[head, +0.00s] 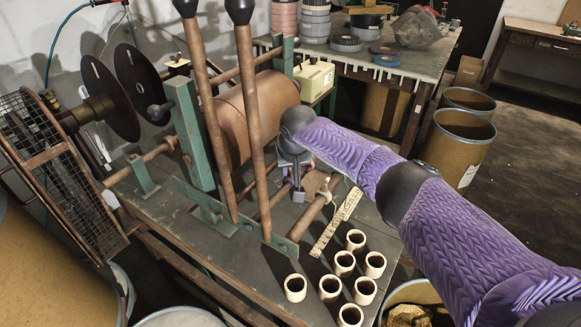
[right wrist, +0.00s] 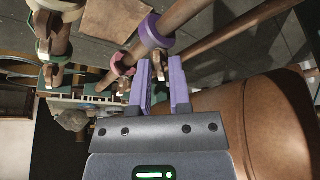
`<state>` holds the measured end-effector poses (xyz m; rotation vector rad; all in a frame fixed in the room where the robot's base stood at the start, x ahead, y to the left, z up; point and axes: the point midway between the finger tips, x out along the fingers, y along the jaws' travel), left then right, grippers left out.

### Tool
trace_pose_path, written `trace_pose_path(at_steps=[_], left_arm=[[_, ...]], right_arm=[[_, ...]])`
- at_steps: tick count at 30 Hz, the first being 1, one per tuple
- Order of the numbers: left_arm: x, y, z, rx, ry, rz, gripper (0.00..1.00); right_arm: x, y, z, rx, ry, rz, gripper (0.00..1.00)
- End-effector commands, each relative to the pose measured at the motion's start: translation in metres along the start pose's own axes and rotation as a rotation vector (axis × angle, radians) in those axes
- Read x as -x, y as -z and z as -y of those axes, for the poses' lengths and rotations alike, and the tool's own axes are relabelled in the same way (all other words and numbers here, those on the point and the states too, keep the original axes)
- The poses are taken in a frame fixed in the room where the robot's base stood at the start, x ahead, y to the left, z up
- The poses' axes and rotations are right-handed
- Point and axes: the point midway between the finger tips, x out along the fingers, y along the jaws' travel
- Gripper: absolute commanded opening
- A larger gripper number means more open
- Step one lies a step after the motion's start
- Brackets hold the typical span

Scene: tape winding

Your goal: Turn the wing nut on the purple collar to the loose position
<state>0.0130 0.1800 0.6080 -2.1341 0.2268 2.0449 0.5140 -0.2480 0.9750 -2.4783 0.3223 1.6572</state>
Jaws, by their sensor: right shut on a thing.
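The purple collar (right wrist: 153,33) sits around a brown rod in the right wrist view. Its wing nut (right wrist: 158,66) sticks out from the collar towards my right gripper (right wrist: 161,72). The purple fingers stand on either side of the wing nut, shut on it. In the head view my right gripper (head: 298,186) reaches down among the rods beside the large brown roll; the purple collar cannot be made out there. My left gripper is not in view.
A pink collar (right wrist: 121,66) and a green collar (right wrist: 46,50) sit on neighbouring rods close by. The brown roll (right wrist: 272,115) is close on the right. Two long upright poles, a ruler (head: 336,222) and several cardboard cores (head: 330,288) show in the head view.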

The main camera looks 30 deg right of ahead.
Motion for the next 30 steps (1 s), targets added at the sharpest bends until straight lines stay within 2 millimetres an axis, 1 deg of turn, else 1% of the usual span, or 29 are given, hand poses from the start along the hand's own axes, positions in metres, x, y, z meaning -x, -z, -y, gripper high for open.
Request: trace_pose_path(at_steps=[8, 14, 21, 30], left_arm=[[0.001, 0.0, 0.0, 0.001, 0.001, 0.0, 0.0], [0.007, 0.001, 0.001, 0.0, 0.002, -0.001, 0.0], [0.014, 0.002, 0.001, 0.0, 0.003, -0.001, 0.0], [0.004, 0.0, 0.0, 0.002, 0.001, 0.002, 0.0]], right_arm=[[0.0, 0.0, 0.0, 0.006, 0.002, 0.001, 0.0], [0.002, 0.0, 0.0, 0.062, 0.027, 0.001, 0.0], [0.0, 0.0, -0.001, 0.221, 0.094, 0.001, 0.0], [-0.003, 0.0, -0.001, 0.455, 0.192, -0.001, 0.0]])
